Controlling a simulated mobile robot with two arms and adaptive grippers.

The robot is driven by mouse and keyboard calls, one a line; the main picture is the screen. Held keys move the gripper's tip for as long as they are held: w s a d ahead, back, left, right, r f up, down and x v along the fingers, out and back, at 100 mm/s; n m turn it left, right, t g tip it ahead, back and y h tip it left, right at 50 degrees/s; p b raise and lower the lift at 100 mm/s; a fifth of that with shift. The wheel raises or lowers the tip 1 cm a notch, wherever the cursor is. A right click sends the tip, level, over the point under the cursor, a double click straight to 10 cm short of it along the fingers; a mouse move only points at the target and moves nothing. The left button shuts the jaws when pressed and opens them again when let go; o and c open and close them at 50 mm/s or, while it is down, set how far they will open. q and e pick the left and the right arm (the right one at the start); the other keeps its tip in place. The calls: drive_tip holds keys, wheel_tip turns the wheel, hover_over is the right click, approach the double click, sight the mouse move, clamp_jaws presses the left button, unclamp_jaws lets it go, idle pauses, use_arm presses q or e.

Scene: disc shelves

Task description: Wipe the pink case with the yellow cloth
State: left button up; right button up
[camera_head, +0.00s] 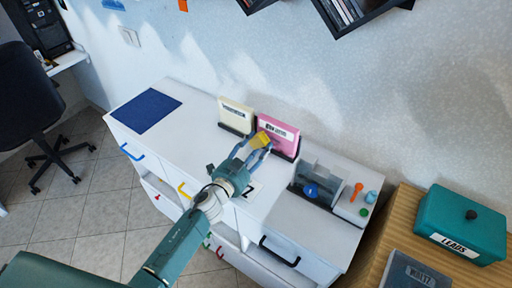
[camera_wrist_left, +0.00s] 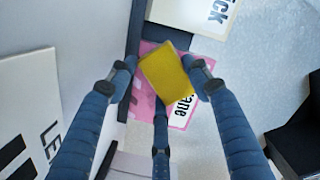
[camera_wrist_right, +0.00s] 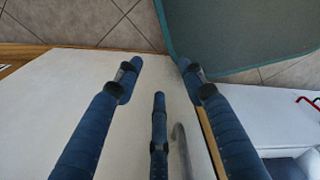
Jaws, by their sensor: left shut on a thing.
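The pink case (camera_head: 279,134) stands upright in a dark stand on the white cabinet top, with a white label on its face. My left gripper (camera_head: 262,144) is shut on the yellow cloth (camera_head: 261,139) right in front of the case's lower left part. In the left wrist view the cloth (camera_wrist_left: 167,73) sits between the fingers and covers part of the pink case (camera_wrist_left: 148,108). I cannot tell whether cloth and case touch. My right gripper (camera_wrist_right: 158,78) shows only in the right wrist view, with its fingers apart and nothing between them.
A cream case (camera_head: 236,115) stands left of the pink one. A grey bin (camera_head: 316,187) and small coloured items stand to the right. A blue mat (camera_head: 147,110) lies at the left end. A teal box (camera_head: 463,224) sits on a wooden surface at right.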

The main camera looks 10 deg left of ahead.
sight(272, 140)
use_arm(q)
drive_tip(key=shift+x, duration=0.95)
idle(0.4)
drive_tip(key=shift+d+r, duration=0.1)
drive_tip(key=shift+r, duration=0.05)
